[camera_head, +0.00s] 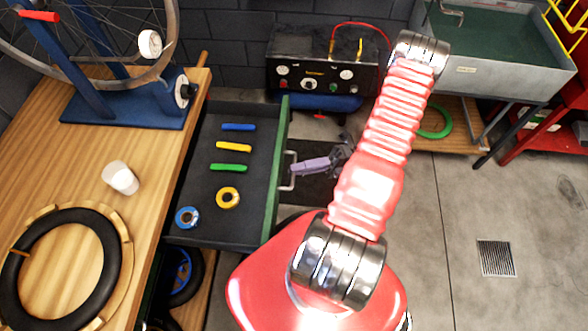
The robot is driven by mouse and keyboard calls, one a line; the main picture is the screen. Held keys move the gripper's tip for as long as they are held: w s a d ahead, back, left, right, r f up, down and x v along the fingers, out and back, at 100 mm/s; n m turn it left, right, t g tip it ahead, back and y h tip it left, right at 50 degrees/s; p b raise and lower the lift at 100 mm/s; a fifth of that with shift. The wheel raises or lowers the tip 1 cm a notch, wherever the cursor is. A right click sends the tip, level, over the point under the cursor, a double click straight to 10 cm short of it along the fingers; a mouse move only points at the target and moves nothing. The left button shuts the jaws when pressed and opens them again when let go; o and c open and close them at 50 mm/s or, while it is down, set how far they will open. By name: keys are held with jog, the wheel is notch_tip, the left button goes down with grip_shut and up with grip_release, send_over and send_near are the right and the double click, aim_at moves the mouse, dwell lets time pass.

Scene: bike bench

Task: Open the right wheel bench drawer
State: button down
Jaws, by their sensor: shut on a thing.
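The wheel bench drawer (205,213) stands pulled out from the wooden bench (152,190), so its dark inside shows from above. Its front panel (277,165) is green and carries a pale bar handle (289,182) on the outer face. My gripper (297,168) has lilac fingers and reaches the handle from the right. It is shut on the handle. The exact contact is small in this view. My red arm hides the floor to the right of the drawer and part of its near corner.
Blue, yellow and green tyre levers (233,146) and two tape rolls (228,198) lie in the drawer. On the bench are a white cup (120,178), a tyre (25,275) and a blue wheel stand (125,112). A black power unit (325,75) stands behind. Floor at right is clear.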

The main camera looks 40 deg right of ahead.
jog(key=shift+w+f, duration=0.1)
jog(key=shift+f, duration=0.05)
jog(key=c, duration=1.8)
grip_release()
jog(key=shift+a, duration=0.1)
jog(key=shift+c, duration=0.2)
jog(key=v, duration=1.3)
jog(key=shift+d, duration=0.4)
